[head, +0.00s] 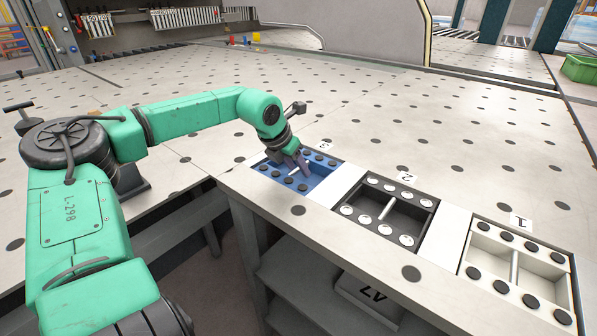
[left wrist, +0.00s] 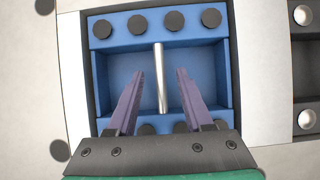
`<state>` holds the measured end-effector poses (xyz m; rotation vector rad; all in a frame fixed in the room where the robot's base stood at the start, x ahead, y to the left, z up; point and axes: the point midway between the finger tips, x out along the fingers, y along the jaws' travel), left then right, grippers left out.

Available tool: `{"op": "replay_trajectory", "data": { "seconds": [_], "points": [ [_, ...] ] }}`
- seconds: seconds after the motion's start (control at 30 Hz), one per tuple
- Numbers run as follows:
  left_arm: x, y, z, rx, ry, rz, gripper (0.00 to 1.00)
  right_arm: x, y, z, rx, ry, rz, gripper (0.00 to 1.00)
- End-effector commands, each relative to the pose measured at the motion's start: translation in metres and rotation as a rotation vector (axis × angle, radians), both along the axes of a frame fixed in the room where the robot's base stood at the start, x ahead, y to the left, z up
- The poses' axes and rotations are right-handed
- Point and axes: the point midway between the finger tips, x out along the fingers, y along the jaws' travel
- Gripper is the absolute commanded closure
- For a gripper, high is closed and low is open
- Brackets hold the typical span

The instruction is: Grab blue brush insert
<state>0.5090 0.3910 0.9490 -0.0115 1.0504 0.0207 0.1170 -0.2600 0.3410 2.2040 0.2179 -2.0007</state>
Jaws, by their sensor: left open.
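The blue brush insert (head: 315,178) sits in the leftmost slot of the table edge, beside the label 3. It is a blue tray with black round studs along two sides and a silver bar (left wrist: 160,78) across its middle. My left gripper (head: 303,164) is over the insert, pointing down. In the left wrist view the blue insert (left wrist: 205,58) fills the middle, and the open purple fingers (left wrist: 158,75) stand on either side of the bar, apart from it. Whether the fingertips reach down to bar height is unclear. My right gripper is not in view.
A black insert (head: 372,222) with white studs sits in the middle slot, and a white insert (head: 490,258) with black studs sits at the right. White strips separate the slots. The perforated table top (head: 430,110) behind is mostly clear. A green bin (head: 580,69) stands far right.

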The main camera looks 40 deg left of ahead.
Motion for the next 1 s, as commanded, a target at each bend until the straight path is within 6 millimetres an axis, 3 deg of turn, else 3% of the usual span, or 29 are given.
{"op": "replay_trajectory", "data": {
  "seconds": [0.13, 0.27, 1.0],
  "points": [
    [0.0, -0.0001, 0.0004, 0.0, -0.001, 0.0, 0.49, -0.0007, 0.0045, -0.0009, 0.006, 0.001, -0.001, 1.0],
    [0.0, -0.0001, 0.0004, 0.0, -0.001, 0.0, 0.99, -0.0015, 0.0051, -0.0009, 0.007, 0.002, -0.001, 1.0],
    [-0.0001, -0.0001, 0.0008, 0.0, 0.0, 0.0, 1.0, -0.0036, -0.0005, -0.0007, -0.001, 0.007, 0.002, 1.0]
  ]
}}
